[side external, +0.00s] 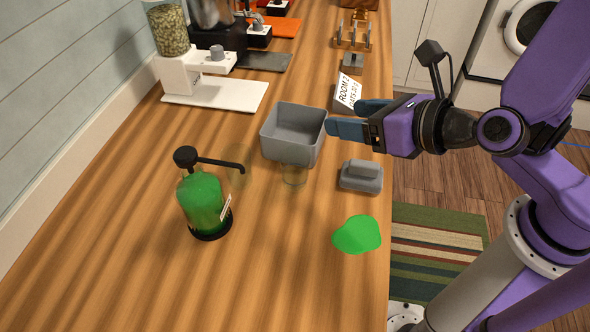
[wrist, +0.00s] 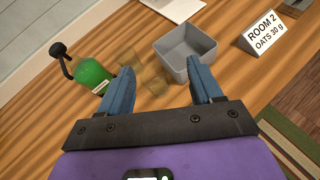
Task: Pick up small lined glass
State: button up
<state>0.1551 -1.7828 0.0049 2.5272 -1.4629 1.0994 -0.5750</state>
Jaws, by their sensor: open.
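Two faint, clear glasses stand on the wooden counter. One glass (side external: 293,175) is just in front of the grey bin; the other glass (side external: 240,162) is to its left, near the green bottle's spout. I cannot make out which one is the small lined glass. Both show faintly in the wrist view, one (wrist: 155,82) between my fingers and one (wrist: 130,56) farther off. My gripper (side external: 343,116) is open and empty, above the counter's right side by the bin. In the wrist view its blue fingers (wrist: 159,68) are spread apart.
The grey bin (side external: 289,137) is left of my gripper. A green pump bottle (side external: 203,203), a grey lidded block (side external: 361,177), a green flat patch (side external: 357,235) and a "ROOM 2" sign (side external: 348,90) stand around. The front counter is clear.

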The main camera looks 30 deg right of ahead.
jog(key=s+a+f+n+y, duration=0.1)
jog(key=a+n, duration=0.2)
send_near(307, 175)
jog(key=w, duration=0.1)
jog(key=f, duration=0.1)
jog(key=w, duration=0.1)
jog(key=shift+w+a+f+m, duration=0.2)
jog(key=shift+w+a+m, duration=0.1)
jog(key=shift+w+a, duration=0.1)
jog(key=shift+x, duration=3.75)
jog(key=shift+a, duration=0.15)
jog(key=shift+c, duration=0.3)
jog(key=c, duration=0.8)
